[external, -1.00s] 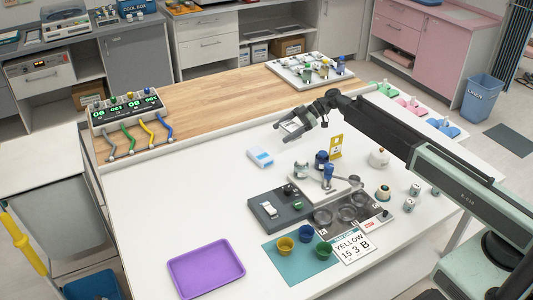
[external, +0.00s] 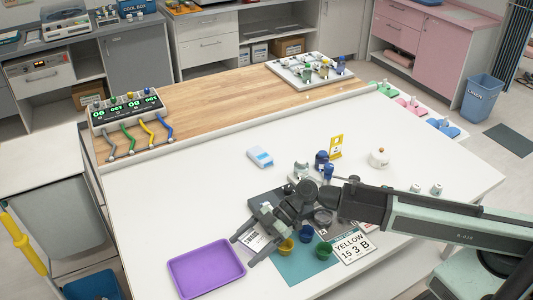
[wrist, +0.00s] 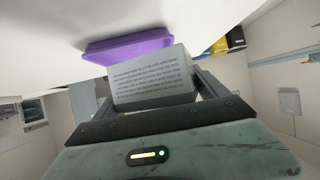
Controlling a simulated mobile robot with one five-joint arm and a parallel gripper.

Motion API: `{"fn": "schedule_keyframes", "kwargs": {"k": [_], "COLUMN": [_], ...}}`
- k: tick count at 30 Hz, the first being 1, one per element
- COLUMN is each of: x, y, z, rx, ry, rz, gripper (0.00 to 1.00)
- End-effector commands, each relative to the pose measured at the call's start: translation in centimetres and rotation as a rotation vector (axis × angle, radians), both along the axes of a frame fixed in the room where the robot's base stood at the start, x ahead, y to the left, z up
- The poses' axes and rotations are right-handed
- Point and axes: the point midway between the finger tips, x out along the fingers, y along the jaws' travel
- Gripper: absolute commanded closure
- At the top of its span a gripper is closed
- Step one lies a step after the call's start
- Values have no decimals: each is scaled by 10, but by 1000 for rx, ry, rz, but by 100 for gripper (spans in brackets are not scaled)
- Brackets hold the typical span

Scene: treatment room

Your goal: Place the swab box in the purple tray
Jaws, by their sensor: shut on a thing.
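My gripper (external: 243,248) is shut on a pale box with printed text, the swab box (external: 253,239). In the wrist view the swab box (wrist: 153,82) sits between the two fingers (wrist: 155,90), its text too small to read. The empty purple tray (external: 206,268) lies flat on the white table at the front left. In the external view the box and fingertips are just right of the tray. In the wrist view the tray (wrist: 125,47) shows beyond the box, which partly hides it. I cannot tell how high the box is held.
A teal mat (external: 310,268) with a yellow cup (external: 286,246), a blue cup (external: 306,234) and a green cup (external: 323,251) lies close to my gripper. A blue-and-white box (external: 260,157) stands farther back. The table left of and behind the tray is clear.

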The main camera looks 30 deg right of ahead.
Motion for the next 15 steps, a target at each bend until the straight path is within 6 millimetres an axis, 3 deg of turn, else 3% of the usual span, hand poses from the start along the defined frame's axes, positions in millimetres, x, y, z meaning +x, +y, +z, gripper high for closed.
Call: {"fn": "schedule_keyframes", "kwargs": {"k": [1,6,11,15], "x": [-21,-50,-51,-33], "y": [5,15,19,45], "z": [-4,-6,-6,-9], "rx": [1,4,5,5], "ry": [0,1,0,0], "rz": [13,28,29,28], "gripper": [57,57,57,57]}}
